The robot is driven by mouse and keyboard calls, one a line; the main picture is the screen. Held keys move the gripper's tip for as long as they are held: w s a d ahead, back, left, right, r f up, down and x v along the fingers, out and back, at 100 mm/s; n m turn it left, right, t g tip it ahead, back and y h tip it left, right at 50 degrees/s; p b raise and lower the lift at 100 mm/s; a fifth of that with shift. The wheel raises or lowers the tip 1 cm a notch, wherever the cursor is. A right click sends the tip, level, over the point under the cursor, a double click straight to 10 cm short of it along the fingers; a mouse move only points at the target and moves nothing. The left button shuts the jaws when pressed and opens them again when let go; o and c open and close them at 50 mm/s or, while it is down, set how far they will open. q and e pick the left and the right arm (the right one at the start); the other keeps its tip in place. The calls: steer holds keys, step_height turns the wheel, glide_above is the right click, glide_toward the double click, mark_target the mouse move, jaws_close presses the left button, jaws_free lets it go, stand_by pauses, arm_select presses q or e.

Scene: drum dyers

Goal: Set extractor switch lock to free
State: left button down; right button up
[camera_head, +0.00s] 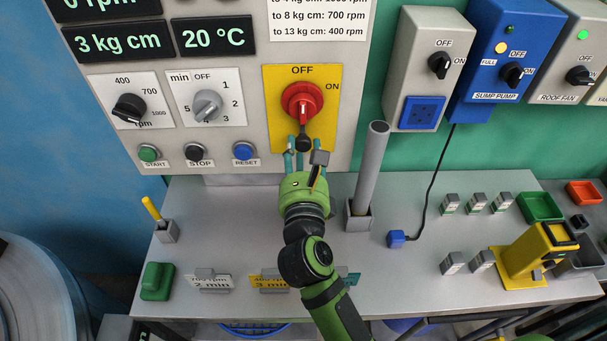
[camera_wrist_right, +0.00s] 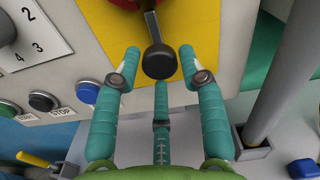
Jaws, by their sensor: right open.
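A red rotary switch (camera_head: 302,101) sits on a yellow plate (camera_head: 329,125) marked OFF and ON. A black lever with a round end (camera_head: 303,143) hangs down from it; it shows large in the right wrist view (camera_wrist_right: 157,55). I take this lever to be the lock, though no label on it is readable. My right gripper (camera_head: 302,146) is open just below the switch. In the wrist view its teal fingers (camera_wrist_right: 159,62) are spread on both sides of the lever's end, with a third finger below. I cannot tell whether any finger touches it. My left gripper is not in view.
A grey upright tube (camera_head: 372,165) stands close right of my right gripper. START, STOP and RESET buttons (camera_head: 245,151) and two dials sit to the left. The SUMP PUMP box (camera_head: 508,55) is at right. Cards in holders (camera_head: 210,281) stand on the bench's front.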

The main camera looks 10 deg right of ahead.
steer(key=s+a, duration=0.2)
steer(key=s, duration=0.7)
steer(key=shift+s, duration=0.3)
